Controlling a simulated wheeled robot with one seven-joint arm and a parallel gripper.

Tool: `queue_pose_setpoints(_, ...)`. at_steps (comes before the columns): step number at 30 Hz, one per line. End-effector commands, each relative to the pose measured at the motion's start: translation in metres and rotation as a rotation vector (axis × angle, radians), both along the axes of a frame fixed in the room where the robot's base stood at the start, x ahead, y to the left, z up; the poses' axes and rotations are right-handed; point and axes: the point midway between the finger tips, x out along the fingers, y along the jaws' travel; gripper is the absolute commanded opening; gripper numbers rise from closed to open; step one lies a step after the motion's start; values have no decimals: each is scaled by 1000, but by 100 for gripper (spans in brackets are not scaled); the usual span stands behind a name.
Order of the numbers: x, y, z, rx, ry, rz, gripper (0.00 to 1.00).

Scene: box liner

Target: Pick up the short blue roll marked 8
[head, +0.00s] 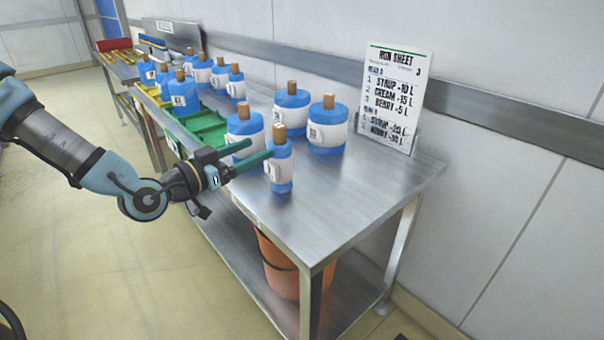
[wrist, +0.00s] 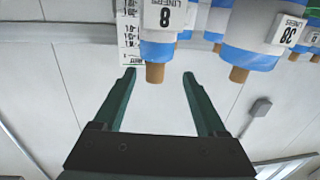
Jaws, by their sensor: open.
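The slim blue roll marked 8 (head: 281,168) stands upright near the front edge of the steel table, with a white band and a brown core on top. In the wrist view the roll (wrist: 160,44) appears upside down, its 8 label showing and its core end lying between the fingertips in the picture. My gripper (head: 259,151) is open and empty, level, at the left side of the roll in the head view. Its two green fingers also show in the wrist view (wrist: 160,76). I cannot tell whether a finger touches the roll.
Two large rolls (head: 327,134) stand farther back. A sign (head: 393,98) stands at the back right. The table's right front (head: 340,200) is clear.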

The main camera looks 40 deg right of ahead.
Motion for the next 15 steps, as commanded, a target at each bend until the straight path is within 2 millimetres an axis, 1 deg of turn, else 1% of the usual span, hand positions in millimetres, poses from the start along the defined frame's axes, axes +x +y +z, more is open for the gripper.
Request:
queue_pose_setpoints(4, -1, -12, 5, -23, 0, -2, 74)
queue_pose_setpoints(10, 1, -43, 6, -22, -1, -2, 74)
queue_pose_setpoints(12, 1, -51, 6, -21, 0, -2, 74)
queue_pose_setpoints(15, 2, -57, 5, -20, 0, -1, 74)
